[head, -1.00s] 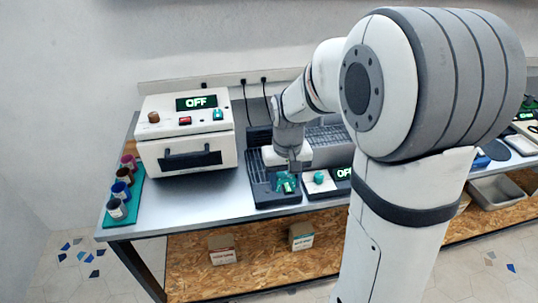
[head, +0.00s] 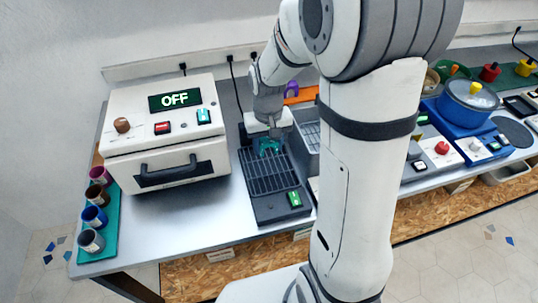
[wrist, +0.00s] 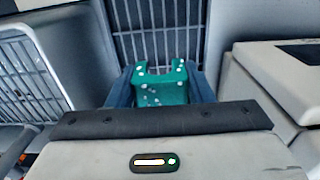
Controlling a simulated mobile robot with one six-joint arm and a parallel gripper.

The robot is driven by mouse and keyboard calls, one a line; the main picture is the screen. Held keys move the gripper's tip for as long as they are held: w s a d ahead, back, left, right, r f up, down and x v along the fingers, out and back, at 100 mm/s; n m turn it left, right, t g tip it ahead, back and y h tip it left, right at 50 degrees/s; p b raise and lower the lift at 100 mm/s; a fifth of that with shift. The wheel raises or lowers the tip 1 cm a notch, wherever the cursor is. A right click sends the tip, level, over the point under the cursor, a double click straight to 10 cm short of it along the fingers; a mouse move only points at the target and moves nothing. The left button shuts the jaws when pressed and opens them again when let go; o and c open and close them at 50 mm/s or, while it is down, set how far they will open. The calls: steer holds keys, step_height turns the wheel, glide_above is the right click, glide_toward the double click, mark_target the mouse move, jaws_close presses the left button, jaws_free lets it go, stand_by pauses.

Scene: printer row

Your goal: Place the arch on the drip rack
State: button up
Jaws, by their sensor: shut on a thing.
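My gripper (head: 268,148) is shut on the arch (wrist: 160,84), a teal block with white specks. In the wrist view the arch sits between my two dark blue fingers, its notched side facing the bars. In the head view only a small part of the arch (head: 270,146) shows below my gripper. The drip rack (head: 272,183) is a dark slatted tray with a green switch at its front. My gripper is over its back part. The rack's bars (wrist: 155,45) show beyond the arch in the wrist view. I cannot tell whether the arch touches them.
A white oven-like box (head: 165,130) reading OFF stands close left of the rack. A light wire basket (head: 309,134) is close on its right. Several cups stand on a green mat (head: 114,215) at the far left. A purple item (head: 291,89) is behind. The front metal tabletop is clear.

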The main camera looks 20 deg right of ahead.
mark_target(269, 166)
steer(key=shift+f, duration=2.9)
steer(key=shift+f, duration=0.2)
steer(key=o, duration=1.1)
steer(key=shift+r, duration=0.1)
steer(key=shift+c, duration=0.2)
